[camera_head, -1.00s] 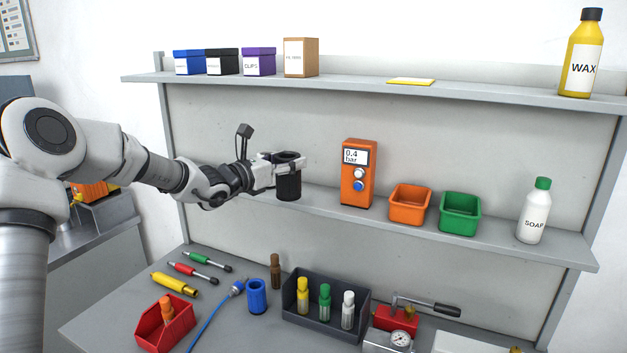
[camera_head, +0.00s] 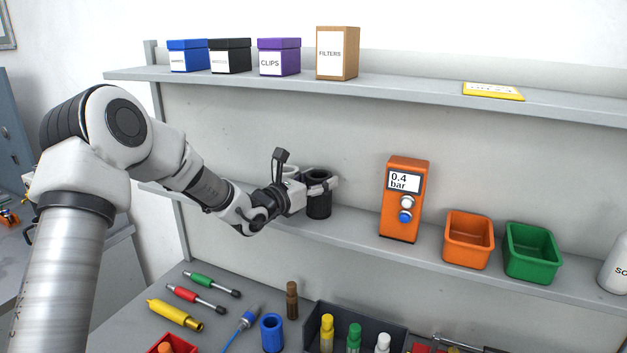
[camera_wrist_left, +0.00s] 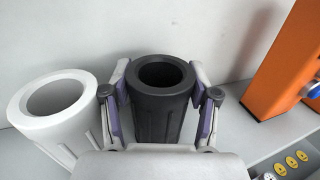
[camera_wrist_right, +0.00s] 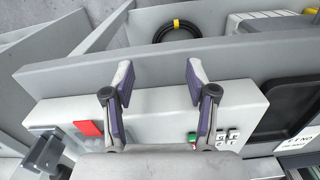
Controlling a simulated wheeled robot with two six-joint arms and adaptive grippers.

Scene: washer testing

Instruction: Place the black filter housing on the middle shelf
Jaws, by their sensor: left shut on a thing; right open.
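The black filter housing (camera_head: 319,200) is an upright, open-topped cylinder at the left part of the middle shelf (camera_head: 350,236). My left gripper (camera_head: 320,183) is shut around its upper part. The housing (camera_wrist_left: 160,100) also shows between both fingers in the left wrist view. Its base is at or very near the shelf surface; I cannot tell whether it touches. A white housing (camera_wrist_left: 52,105) stands just left of it in that view, close to the left finger. My right gripper (camera_wrist_right: 156,88) is open and empty, seen only in the right wrist view.
An orange pressure tester (camera_head: 402,200) stands right of the housing on the middle shelf, with a gap between. An orange bin (camera_head: 468,240) and a green bin (camera_head: 531,254) are further right. The upper shelf (camera_head: 400,95) runs above. A blue housing (camera_head: 272,334) stands on the bench below.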

